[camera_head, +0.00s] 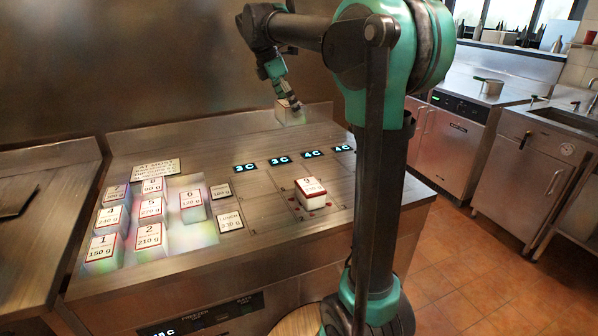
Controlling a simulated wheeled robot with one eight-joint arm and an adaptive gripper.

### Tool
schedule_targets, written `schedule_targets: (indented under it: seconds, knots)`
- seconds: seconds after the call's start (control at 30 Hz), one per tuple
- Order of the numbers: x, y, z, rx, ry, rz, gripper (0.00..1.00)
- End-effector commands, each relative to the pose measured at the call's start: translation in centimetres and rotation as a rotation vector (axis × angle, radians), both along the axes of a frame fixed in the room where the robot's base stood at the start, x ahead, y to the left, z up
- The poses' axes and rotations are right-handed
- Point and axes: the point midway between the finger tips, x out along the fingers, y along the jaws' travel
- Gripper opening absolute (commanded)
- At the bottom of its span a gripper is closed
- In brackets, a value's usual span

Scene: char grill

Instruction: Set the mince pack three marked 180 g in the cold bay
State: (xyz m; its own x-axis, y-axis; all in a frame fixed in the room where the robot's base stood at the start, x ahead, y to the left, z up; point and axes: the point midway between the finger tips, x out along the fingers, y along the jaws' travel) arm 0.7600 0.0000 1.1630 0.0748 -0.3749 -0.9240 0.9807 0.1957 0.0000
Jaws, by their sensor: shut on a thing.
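My gripper (294,106) is shut on a small pale pack (287,117) above the back of the steel counter. The held pack's number and weight cannot be read. No pack with a readable 3 or 180 g shows among the others. Four-degree-style blue displays, such as the one reading 3 C (279,160), stand along the back of faintly outlined bays (268,205) on the counter. Another white pack with a red-edged label, seemingly numbered 9 (311,188), sits in an outlined bay at the right.
Several numbered packs, including 2 (149,235) and 6 (191,199), stand in a lit area at the left. A sign (153,170) and two small cards (230,222) lie on the counter. My arm's column hides part of the right side. The middle bays look clear.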

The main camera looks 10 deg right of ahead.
Motion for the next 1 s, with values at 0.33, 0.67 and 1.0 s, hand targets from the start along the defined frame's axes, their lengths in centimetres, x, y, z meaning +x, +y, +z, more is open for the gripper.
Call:
schedule_targets:
  seconds: [0.33, 0.67, 1.0]
  knots:
    - [0.0, 0.0, -7.1, 0.0, 0.0, 0.0, 0.38]
    - [0.0, 0.0, -14.4, 0.0, 0.0, 0.0, 0.38]
    - [0.0, 0.0, -17.1, 0.0, 0.0, 0.0, 0.38]
